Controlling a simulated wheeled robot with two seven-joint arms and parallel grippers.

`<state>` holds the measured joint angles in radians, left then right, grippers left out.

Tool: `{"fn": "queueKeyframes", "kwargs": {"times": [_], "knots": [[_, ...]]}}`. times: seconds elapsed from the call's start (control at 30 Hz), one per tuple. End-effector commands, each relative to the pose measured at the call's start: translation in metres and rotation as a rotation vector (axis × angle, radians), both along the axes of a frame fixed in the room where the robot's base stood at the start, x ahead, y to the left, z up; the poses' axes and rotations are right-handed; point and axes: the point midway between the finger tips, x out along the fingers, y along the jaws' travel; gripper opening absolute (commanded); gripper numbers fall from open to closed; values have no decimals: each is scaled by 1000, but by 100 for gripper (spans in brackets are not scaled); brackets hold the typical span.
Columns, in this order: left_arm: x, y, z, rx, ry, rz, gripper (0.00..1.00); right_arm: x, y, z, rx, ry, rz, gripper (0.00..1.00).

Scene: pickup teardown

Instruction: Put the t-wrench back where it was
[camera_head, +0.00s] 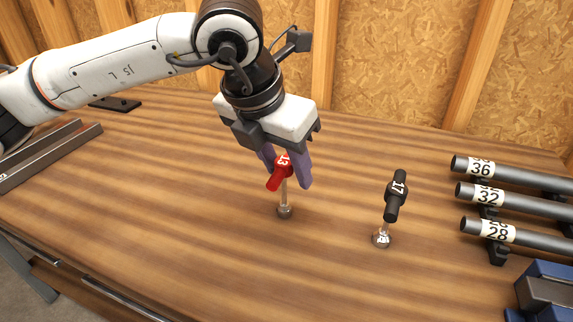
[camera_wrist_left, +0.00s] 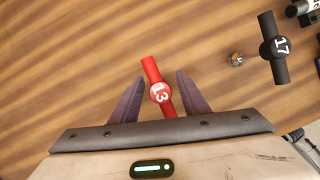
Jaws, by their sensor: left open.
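A red t-wrench (camera_head: 280,172) marked 13 stands upright on the workbench, its shaft ending in a round metal foot (camera_head: 285,212). A black t-wrench (camera_head: 396,196) marked 17 stands upright to its right, on a similar metal foot (camera_head: 382,239). My left gripper (camera_head: 288,174) is open above the bench, with its purple fingers on either side of the red handle. In the left wrist view, the red t-wrench (camera_wrist_left: 159,90) lies between the spread fingers with gaps on both sides. The black t-wrench (camera_wrist_left: 273,48) shows at the right. My right gripper is not in view.
Dark tubes marked 36 (camera_head: 515,174), 32 (camera_head: 520,201) and 28 (camera_head: 520,235) rest on holders at the right. A blue and grey object (camera_head: 545,295) sits at the lower right. A grey metal channel (camera_head: 50,152) lies at the left. The bench centre is otherwise clear.

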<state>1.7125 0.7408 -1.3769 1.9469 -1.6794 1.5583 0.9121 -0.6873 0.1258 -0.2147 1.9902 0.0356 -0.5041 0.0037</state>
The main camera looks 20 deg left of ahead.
Motion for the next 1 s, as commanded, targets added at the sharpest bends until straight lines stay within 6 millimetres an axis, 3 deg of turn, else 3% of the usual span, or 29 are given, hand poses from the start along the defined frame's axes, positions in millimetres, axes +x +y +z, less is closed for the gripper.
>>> {"fn": "queueKeyframes", "kwargs": {"times": [0.17, 0.7, 1.0], "knots": [[-2, 0, 7, -1, -2, 0, 41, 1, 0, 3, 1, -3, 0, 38], [-39, 12, 101, -1, -3, 0, 41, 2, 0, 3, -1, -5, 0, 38], [-44, 13, 113, 0, -1, -1, 41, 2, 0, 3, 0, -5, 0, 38]]}}
